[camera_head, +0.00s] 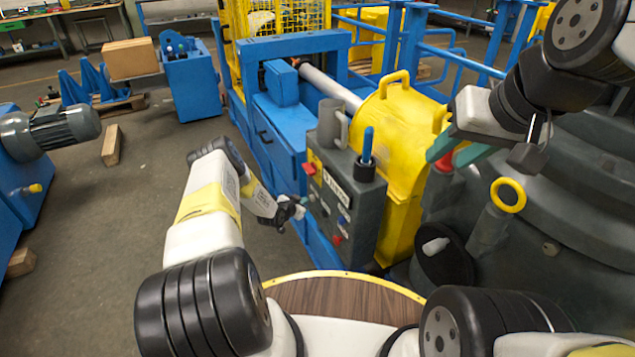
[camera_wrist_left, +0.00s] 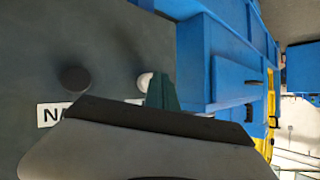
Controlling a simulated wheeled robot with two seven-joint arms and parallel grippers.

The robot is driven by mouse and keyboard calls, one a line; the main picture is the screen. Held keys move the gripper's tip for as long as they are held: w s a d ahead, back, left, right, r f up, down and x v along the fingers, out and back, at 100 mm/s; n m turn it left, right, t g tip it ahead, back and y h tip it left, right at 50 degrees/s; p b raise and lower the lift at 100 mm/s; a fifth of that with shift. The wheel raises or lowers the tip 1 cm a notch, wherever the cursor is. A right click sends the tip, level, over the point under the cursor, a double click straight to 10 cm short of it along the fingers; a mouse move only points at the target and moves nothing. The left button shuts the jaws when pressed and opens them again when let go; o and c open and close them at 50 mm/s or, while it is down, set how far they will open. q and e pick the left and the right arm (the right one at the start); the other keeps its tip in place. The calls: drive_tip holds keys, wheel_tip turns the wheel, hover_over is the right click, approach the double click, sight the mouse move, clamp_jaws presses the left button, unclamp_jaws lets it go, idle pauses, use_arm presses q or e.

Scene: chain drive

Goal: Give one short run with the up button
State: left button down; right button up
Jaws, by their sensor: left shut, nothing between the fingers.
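The dark grey control box (camera_head: 349,196) stands in front of the yellow cover, with red, blue and pale controls and a white label on its face. My left gripper (camera_head: 301,207) is shut and empty, close to the left edge of that face. In the left wrist view its teal fingertip (camera_wrist_left: 162,92) overlaps the edge of a white button (camera_wrist_left: 144,81); I cannot tell if they touch. A dark round button (camera_wrist_left: 75,79) sits further left, above a partly hidden label (camera_wrist_left: 50,114). No up marking is readable. My right gripper (camera_head: 457,152) is apart from the box, its teal fingers spread.
The yellow cover (camera_head: 400,120) and blue machine frame (camera_head: 277,145) lie behind the box. A blue-handled tool (camera_head: 367,145) and grey mug (camera_head: 331,122) stand on top. A large dark grey housing (camera_head: 580,225) fills the right.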

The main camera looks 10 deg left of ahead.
use_arm(q)
drive_tip(key=shift+w+d, duration=0.25)
drive_tip(key=shift+d, duration=0.2)
idle(1.4)
drive_tip(key=shift+a, duration=0.1)
idle(1.7)
drive_tip(key=shift+s+a, duration=0.55)
drive_tip(key=shift+a, duration=0.15)
drive_tip(key=shift+a, duration=0.15)
drive_tip(key=shift+s+a, duration=0.7)
drive_tip(key=shift+a, duration=0.3)
drive_tip(key=shift+s+a, duration=0.7)
drive_tip(key=shift+a, duration=0.25)
